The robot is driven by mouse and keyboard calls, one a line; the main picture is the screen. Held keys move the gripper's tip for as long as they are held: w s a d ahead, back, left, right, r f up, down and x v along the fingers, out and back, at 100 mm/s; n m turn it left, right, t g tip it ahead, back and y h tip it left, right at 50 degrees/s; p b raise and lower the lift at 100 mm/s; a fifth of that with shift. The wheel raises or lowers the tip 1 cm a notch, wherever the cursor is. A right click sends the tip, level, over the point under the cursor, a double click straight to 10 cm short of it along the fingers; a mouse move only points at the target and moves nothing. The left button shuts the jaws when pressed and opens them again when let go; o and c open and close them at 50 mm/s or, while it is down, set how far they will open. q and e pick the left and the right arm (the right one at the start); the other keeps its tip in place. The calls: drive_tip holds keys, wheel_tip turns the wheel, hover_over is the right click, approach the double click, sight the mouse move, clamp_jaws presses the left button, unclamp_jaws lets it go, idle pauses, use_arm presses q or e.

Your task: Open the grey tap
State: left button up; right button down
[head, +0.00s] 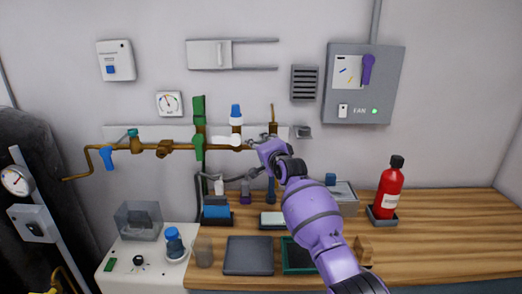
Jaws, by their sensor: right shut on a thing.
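A brass pipe (180,147) runs along the wall and carries several taps and fittings. My right gripper (256,143) is at the right end of this pipe, just below and right of the blue-topped white fitting (236,118). It is shut on a small part there, which looks to be the grey tap. The fingers and wrist hide most of that tap, so I cannot tell how far its handle is turned. My left gripper is not in view.
Trays and small vessels stand on the wooden bench (440,221) below. A red bottle (389,190) stands right of my arm. The far right bench is clear.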

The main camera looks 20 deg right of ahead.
drive_tip(key=shift+s+r+n+p, duration=0.25)
drive_tip(key=shift+r+n+p, duration=0.05)
drive_tip(key=shift+n+p, duration=0.1)
drive_tip(key=shift+w+d+f+n+g+h, duration=0.1)
drive_tip(key=shift+d+f+n+g+h, duration=0.1)
drive_tip(key=shift+f+n+g+h, duration=0.25)
drive_tip(key=c, duration=2)
unclamp_jaws()
drive_tip(key=shift+f, duration=0.1)
drive_tip(key=shift+c, duration=0.2)
drive_tip(key=o, duration=0.5)
drive_tip(key=shift+w+f, duration=0.2)
drive_tip(key=shift+w, duration=0.05)
drive_tip(key=shift+c, duration=0.2)
drive_tip(key=shift+s+r, duration=0.1)
drive_tip(key=shift+s, duration=0.15)
drive_tip(key=s+r, duration=0.2)
drive_tip(key=s, duration=0.9)
drive_tip(key=shift+s+d, duration=0.25)
drive_tip(key=shift+d, duration=0.15)
